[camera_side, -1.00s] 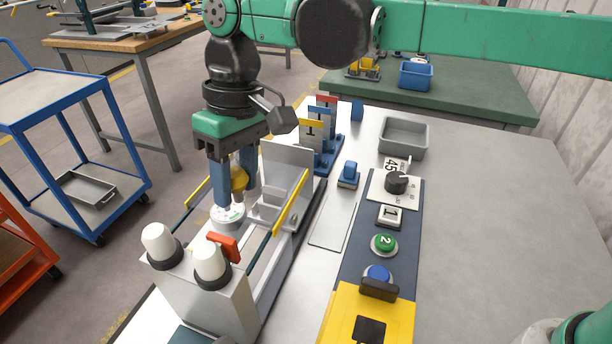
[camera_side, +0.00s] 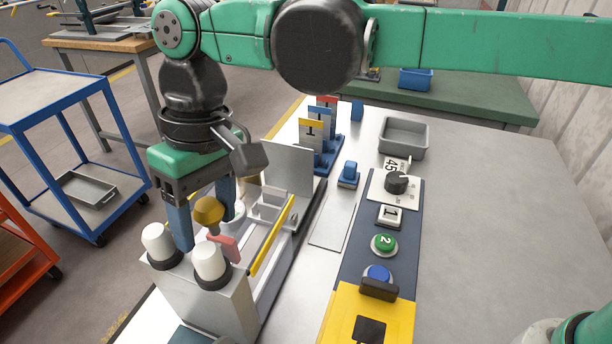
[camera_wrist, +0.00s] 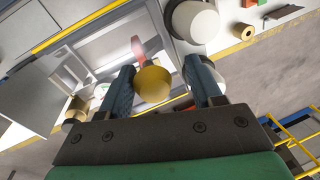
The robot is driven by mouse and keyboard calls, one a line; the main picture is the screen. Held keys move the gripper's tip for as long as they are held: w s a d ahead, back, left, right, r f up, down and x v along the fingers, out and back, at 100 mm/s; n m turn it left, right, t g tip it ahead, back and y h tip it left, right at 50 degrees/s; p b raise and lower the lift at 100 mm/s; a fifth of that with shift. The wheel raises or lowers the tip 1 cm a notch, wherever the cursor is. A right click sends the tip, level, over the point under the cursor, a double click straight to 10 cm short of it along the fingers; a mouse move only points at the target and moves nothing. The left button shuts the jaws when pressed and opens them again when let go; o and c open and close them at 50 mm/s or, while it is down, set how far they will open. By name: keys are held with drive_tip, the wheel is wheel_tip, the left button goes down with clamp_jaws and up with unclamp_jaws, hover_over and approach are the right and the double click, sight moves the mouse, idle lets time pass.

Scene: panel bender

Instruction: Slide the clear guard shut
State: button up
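The clear guard shows by its yellow edge strip (camera_side: 272,235) and its yellow knob (camera_side: 208,210). It lies at the front end of its rails, close to the white-capped posts, and its pane covers the red tab (camera_side: 224,245), which looks pinkish through it. My gripper (camera_side: 205,216) is down around the knob, one finger on each side. The wrist view shows the knob (camera_wrist: 152,85) between my fingers (camera_wrist: 160,88), with a clear gap on the right finger's side. The left finger is very close to it; whether it touches, I cannot tell.
Two white-capped posts (camera_side: 210,262) stand close in front of my fingers. An upright grey plate (camera_side: 288,165) stands behind. A control panel with a dial (camera_side: 396,183), green button (camera_side: 383,244) and blue button (camera_side: 378,274) lies to the right. The grey bench (camera_side: 490,220) beyond is clear.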

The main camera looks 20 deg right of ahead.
sight(212, 199)
drive_tip(key=shift+d+r, duration=0.1)
idle(0.3)
drive_tip(key=shift+w+d+r, duration=0.1)
drive_tip(key=shift+d+r, duration=0.05)
drive_tip(key=shift+r, duration=0.75)
drive_tip(key=shift+w+d+r, duration=0.15)
drive_tip(key=shift+r, duration=0.7)
drive_tip(key=shift+w+d+r, duration=0.1)
drive_tip(key=shift+d+r, duration=0.05)
drive_tip(key=shift+r, duration=0.75)
drive_tip(key=shift+w+d, duration=0.2)
drive_tip(key=shift+d, duration=0.15)
drive_tip(key=w+d+m+t, duration=0.2)
drive_tip(key=d, duration=0.7)
drive_tip(key=s+d+f+m+t, duration=0.1)
drive_tip(key=s+d+f+t, duration=0.1)
drive_tip(key=d, duration=0.5)
drive_tip(key=s+d+f+m+t+h, duration=0.1)
drive_tip(key=s+d+f+m+t, duration=0.1)
drive_tip(key=d, duration=0.4)
drive_tip(key=s+d+f+m+t, duration=0.1)
drive_tip(key=s+d+f+t, duration=0.1)
drive_tip(key=d, duration=0.5)
drive_tip(key=shift+d+f+m+h, duration=0.3)
drive_tip(key=shift+f+m+h, duration=0.1)
drive_tip(key=shift+f, duration=0.4)
